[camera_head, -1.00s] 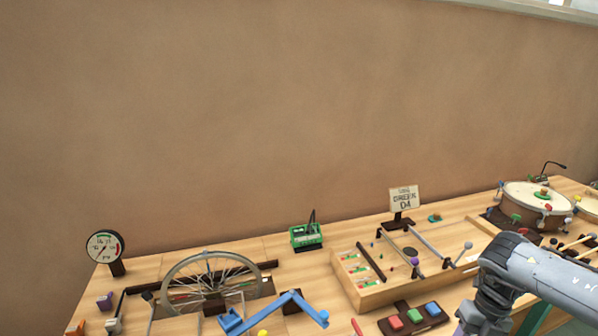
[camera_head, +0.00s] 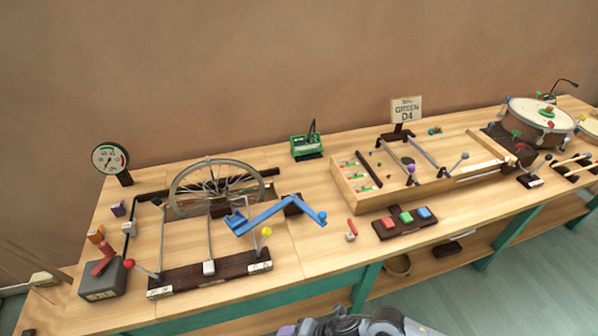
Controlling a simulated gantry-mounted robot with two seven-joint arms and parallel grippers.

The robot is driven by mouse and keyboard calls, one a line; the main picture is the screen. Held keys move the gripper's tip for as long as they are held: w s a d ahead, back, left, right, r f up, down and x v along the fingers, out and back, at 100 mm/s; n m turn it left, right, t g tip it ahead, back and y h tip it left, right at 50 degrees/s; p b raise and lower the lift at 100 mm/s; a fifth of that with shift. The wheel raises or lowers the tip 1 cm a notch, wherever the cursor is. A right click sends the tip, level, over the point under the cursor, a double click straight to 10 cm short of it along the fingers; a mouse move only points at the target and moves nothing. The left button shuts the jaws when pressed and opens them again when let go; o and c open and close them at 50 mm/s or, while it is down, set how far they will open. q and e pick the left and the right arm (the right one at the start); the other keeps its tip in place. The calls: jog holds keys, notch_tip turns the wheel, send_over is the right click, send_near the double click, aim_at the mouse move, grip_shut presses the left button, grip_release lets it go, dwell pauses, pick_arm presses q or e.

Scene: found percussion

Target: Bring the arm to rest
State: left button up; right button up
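Grey and dark links of one of my arms (camera_head: 365,325) show at the bottom edge, in front of the bench and over the floor side. They appear clear of everything on the bench. The fingers of this arm's gripper are cut off below the picture. My other arm and its gripper are out of view.
The wooden bench (camera_head: 300,262) carries a spoked wheel (camera_head: 180,200), a blue crank (camera_head: 275,213), a wooden tray (camera_head: 365,203), coloured buttons (camera_head: 406,218), a dial (camera_head: 110,159), a sign (camera_head: 407,109) and a drum (camera_head: 522,113). Open floor (camera_head: 500,295) lies in front.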

jog(key=s+d+r+m+t+h, duration=0.1)
jog(key=d+r+m+t+h, duration=0.15)
jog(key=d+m, duration=0.45)
jog(key=d+r+m+t+h, duration=0.25)
jog(key=d+m, duration=0.25)
jog(key=m, duration=0.3)
jog(key=s+d+r+m+g+h, duration=0.1)
jog(key=s+d+m+g+h, duration=0.15)
jog(key=s+d+m, duration=0.55)
jog(key=s+d+m+g+h, duration=0.15)
jog(key=s+d+h, duration=0.3)
jog(key=d, duration=0.85)
jog(key=a+m+y, duration=0.4)
jog(key=a, duration=0.5)
pick_arm(q)
notch_tip(320, 180, up, 40)
jog(key=p, duration=4)
jog(key=shift+r, duration=0.25)
pick_arm(e)
notch_tip(320, 180, up, 40)
jog(key=shift+s+a, duration=0.25)
jog(key=shift+s, duration=0.05)
pick_arm(q)
jog(key=shift+d, duration=0.15)
pick_arm(e)
jog(key=shift+r, duration=0.1)
pick_arm(q)
jog(key=shift+c, duration=0.4)
